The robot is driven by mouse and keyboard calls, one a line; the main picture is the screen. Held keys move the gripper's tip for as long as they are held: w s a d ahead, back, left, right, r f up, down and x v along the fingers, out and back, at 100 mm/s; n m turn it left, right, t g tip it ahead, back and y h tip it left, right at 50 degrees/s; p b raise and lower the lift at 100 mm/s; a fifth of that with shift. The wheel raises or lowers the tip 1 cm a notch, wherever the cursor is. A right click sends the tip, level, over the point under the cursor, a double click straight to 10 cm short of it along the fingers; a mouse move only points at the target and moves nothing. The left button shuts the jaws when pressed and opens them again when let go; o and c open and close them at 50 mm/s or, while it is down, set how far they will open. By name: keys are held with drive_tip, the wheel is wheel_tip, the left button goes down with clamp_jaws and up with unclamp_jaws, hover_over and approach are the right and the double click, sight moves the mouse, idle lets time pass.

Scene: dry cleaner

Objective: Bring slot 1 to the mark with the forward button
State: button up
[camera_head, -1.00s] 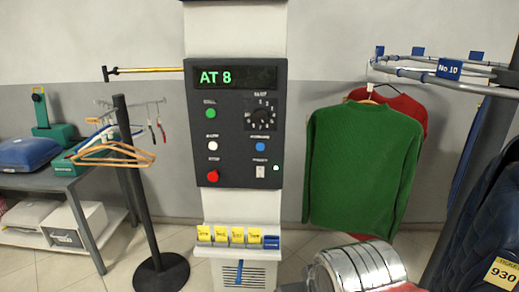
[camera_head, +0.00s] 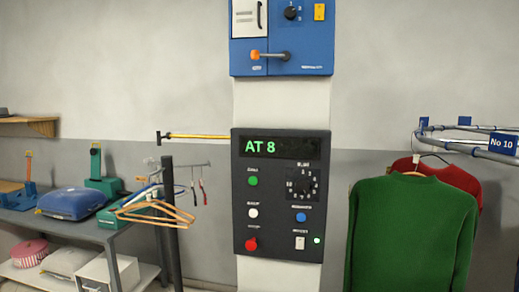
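The dark control panel (camera_head: 281,195) is on the column in the middle, its display (camera_head: 279,147) reading "AT 8" in green. On its left side are a green button (camera_head: 253,181), a white button (camera_head: 253,213) and a red button (camera_head: 251,244). The button labels are too blurred to read surely. The conveyor rail (camera_head: 470,143) at right carries a blue tag "No 10" (camera_head: 503,144). Slot 1 cannot be made out. My gripper is not in view.
A green sweater (camera_head: 411,235) hangs at right, a red one (camera_head: 446,175) behind it. A blue box (camera_head: 282,42) with a lever is above the panel. A dark post (camera_head: 171,225) with hangers (camera_head: 153,212) and a bench (camera_head: 90,230) stand at left.

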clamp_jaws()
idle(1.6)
